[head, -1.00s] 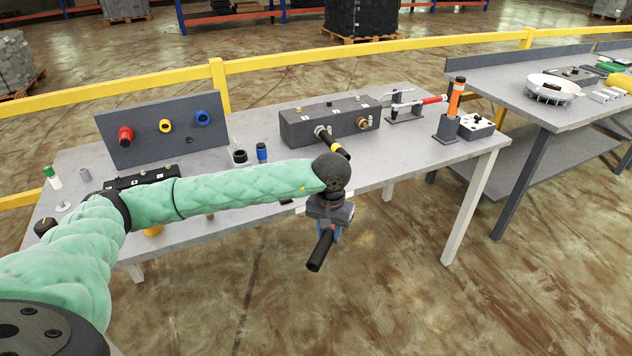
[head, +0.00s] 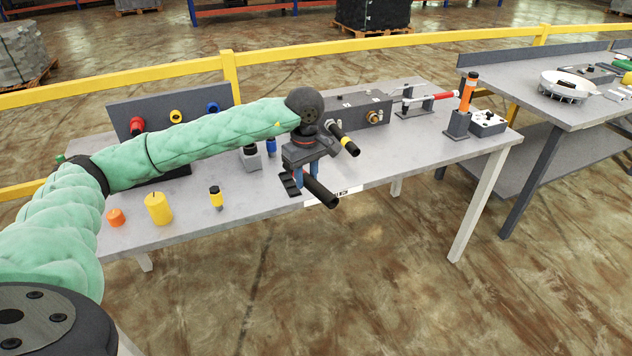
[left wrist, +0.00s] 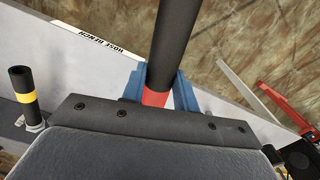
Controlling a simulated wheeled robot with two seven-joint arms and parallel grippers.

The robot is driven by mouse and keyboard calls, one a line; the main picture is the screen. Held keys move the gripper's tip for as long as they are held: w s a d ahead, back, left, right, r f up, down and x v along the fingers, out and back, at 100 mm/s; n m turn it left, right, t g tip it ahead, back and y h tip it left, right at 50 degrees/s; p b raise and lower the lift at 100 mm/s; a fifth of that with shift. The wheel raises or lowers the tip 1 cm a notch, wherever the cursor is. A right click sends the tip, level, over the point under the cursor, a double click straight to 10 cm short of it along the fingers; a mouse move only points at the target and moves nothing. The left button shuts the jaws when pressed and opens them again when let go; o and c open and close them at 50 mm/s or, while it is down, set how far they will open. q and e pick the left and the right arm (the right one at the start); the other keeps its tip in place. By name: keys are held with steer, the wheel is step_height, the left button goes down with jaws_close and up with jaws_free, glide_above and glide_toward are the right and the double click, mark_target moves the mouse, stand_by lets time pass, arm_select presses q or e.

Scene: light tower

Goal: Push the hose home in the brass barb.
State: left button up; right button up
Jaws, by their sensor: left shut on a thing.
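My left gripper (head: 307,180) is shut on a black hose (head: 321,191) near the bench's front edge. In the left wrist view the blue fingers (left wrist: 160,90) grip the hose (left wrist: 176,40) at its red band (left wrist: 155,97). In the head view the hose's free end points down and to the right. The brass barb (head: 375,117) sticks out of the front of the dark grey block (head: 362,103), apart from the hose, behind and to the right of the gripper. My arm hides the block's left part. I cannot make out the barb in the left wrist view. My right gripper is not in view.
A black hose with a yellow band (head: 345,143) juts from the block beside the gripper. A red-handled clamp (head: 430,102) and an orange post (head: 468,92) stand to the right. Yellow and orange pieces (head: 158,208) stand at the front left. The bench top (head: 420,150) before the barb is clear.

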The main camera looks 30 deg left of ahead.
arm_select(q)
steer(key=n, duration=0.4)
steer(key=shift+s+r, duration=0.15)
steer(key=shift+r, duration=0.05)
steer(key=n, duration=0.5)
steer(key=shift+s+n, duration=0.3)
steer(key=shift+n, duration=0.1)
steer(key=n, duration=0.3)
steer(key=shift+n, duration=1.2)
